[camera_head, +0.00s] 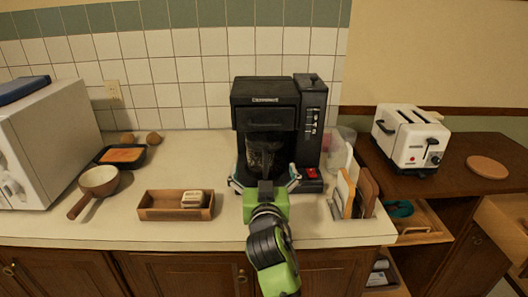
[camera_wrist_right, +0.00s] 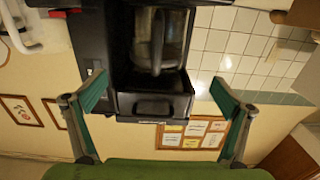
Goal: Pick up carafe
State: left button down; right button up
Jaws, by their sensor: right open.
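The carafe (camera_head: 262,155) is a dark glass pot inside the black coffee maker (camera_head: 266,92) on the counter. In the right wrist view, the carafe (camera_wrist_right: 174,38) shows at the top with its dark handle (camera_wrist_right: 157,45) facing me. My right gripper (camera_head: 265,181) is open in front of the coffee maker, with its fingers spread to either side of the carafe's front. In the wrist view, my right gripper (camera_wrist_right: 158,88) has nothing between its fingers. The carafe's lower part is partly hidden behind the gripper in the head view. My left gripper is not in view.
A wooden tray (camera_head: 150,213) with a small block, a pan (camera_head: 98,181) and a white microwave (camera_head: 45,140) stand left. Upright boards (camera_head: 345,192) stand close on the right. A white toaster (camera_head: 410,138) is farther right, above an open drawer (camera_head: 425,222).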

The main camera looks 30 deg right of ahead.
aim_at(264, 150)
jog(key=shift+w+d+r+p, duration=0.2)
jog(key=shift+w+d, duration=0.15)
jog(key=shift+w, duration=0.2)
jog(key=shift+w+d+r+p, duration=0.1)
jog(key=shift+w+d+r, duration=0.1)
jog(key=shift+w+d, duration=0.25)
jog(key=x, duration=0.5)
jog(key=shift+a+f+p, duration=0.1)
jog(key=shift+p, duration=0.3)
jog(key=shift+p+x, duration=0.3)
jog(key=shift+x, duration=0.5)
jog(key=x, duration=0.4)
jog(key=shift+s+d+f+p, duration=0.15)
jog(key=shift+d+f+p, duration=0.1)
jog(key=shift+p, duration=0.15)
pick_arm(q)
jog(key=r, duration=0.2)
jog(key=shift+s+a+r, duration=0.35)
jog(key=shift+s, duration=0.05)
pick_arm(e)
jog(key=c, duration=1.6)
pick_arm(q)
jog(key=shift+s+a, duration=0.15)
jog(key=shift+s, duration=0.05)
pick_arm(e)
jog(key=shift+r, duration=0.1)
